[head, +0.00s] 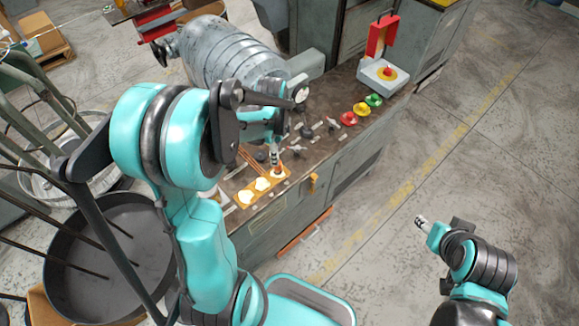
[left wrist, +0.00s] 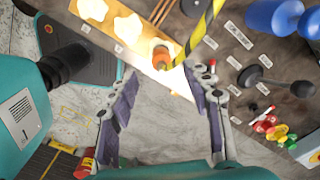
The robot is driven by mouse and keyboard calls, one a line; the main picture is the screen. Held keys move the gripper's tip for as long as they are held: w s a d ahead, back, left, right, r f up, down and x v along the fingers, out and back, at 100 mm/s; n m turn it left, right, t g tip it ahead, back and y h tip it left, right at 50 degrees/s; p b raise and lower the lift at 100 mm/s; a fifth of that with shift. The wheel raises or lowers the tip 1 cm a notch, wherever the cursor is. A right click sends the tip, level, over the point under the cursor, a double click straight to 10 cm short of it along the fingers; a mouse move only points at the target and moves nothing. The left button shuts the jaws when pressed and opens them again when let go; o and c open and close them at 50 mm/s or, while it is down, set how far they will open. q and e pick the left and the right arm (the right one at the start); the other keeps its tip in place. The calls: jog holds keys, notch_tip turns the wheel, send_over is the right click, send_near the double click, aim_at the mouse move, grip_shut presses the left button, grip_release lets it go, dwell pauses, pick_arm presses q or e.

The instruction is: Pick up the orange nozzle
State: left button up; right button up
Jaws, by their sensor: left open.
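The orange nozzle (left wrist: 163,60) shows in the left wrist view as a short orange cylinder at the edge of a brightly lit board (left wrist: 150,38). My left gripper (left wrist: 160,82) is open. Its two purple-grey fingers are spread, and the nozzle is just beyond the gap between their tips, with nothing held.
Pale, glowing pieces (head: 262,184) lie on the board. A yellow-black striped rod (left wrist: 203,30) is close beside the nozzle. Levers (head: 307,131), green, yellow and red buttons (head: 361,109) and a red-button box (head: 384,75) stand along the bench. A large grey cylinder (head: 225,58) is behind.

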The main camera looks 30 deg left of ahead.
pick_arm(q)
jog(key=shift+w+f, duration=0.15)
jog(key=shift+f, duration=0.3)
jog(key=shift+f+b, duration=0.4)
jog(key=shift+f, duration=0.55)
notch_tip(320, 180, down, 6)
jog(key=shift+w+d+r+b, duration=0.1)
jog(key=shift+r+b, duration=0.05)
jog(key=shift+b, duration=1.05)
grip_shut()
